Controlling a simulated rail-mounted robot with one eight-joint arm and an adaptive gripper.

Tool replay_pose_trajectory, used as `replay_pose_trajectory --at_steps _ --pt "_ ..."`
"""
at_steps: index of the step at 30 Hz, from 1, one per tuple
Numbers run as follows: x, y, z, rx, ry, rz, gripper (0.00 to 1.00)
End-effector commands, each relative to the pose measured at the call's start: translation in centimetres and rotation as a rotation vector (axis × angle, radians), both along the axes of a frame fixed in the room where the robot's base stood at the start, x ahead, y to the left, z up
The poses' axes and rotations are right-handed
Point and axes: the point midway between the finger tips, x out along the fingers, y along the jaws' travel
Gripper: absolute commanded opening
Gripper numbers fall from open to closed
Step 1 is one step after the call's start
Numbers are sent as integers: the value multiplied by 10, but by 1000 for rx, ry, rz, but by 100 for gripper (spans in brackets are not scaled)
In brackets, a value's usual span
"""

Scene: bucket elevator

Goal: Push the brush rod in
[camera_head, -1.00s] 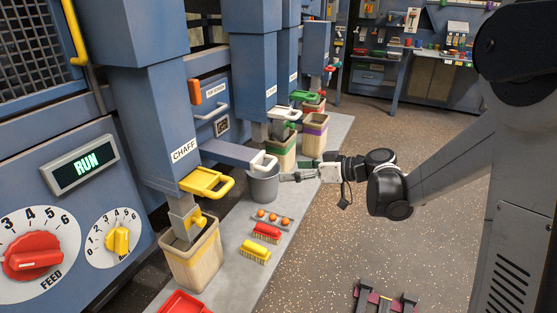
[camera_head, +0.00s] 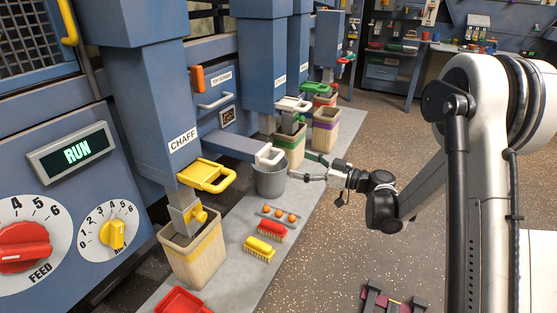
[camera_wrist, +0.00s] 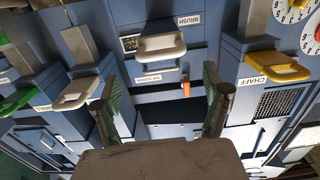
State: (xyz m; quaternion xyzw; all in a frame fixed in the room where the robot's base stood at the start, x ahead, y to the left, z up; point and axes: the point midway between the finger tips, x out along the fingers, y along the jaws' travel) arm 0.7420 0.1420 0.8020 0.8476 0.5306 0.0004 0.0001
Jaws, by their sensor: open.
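The brush rod is a blue-grey bar (camera_head: 236,146) sticking out from the machine, with a white loop handle (camera_head: 270,156) at its end above a grey bucket. In the wrist view the white handle (camera_wrist: 162,47) shows upper centre, beside a BRUSH label (camera_wrist: 188,19). My gripper (camera_head: 305,168) is to the right of the handle, with a visible gap. In the wrist view its two green-padded fingers (camera_wrist: 162,105) are spread wide with nothing between them. The handle appears beyond the fingertips.
The grey bucket (camera_head: 269,181) stands below the handle. A yellow CHAFF handle (camera_head: 207,175) is to the left, with a wooden bin (camera_head: 194,254) below. Floor to the right is largely open.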

Motion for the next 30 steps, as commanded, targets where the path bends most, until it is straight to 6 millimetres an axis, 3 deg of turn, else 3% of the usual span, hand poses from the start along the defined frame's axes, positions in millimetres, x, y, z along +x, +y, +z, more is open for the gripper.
replay_pose_trajectory --at_steps 6,12,18,27,30 --pt "18 39 -1 0 0 3 79" --pt "31 65 -1 0 1 1 79" --pt "37 77 0 0 1 0 79" --pt "38 79 0 0 1 -1 79" --pt "38 79 0 0 1 -1 69"
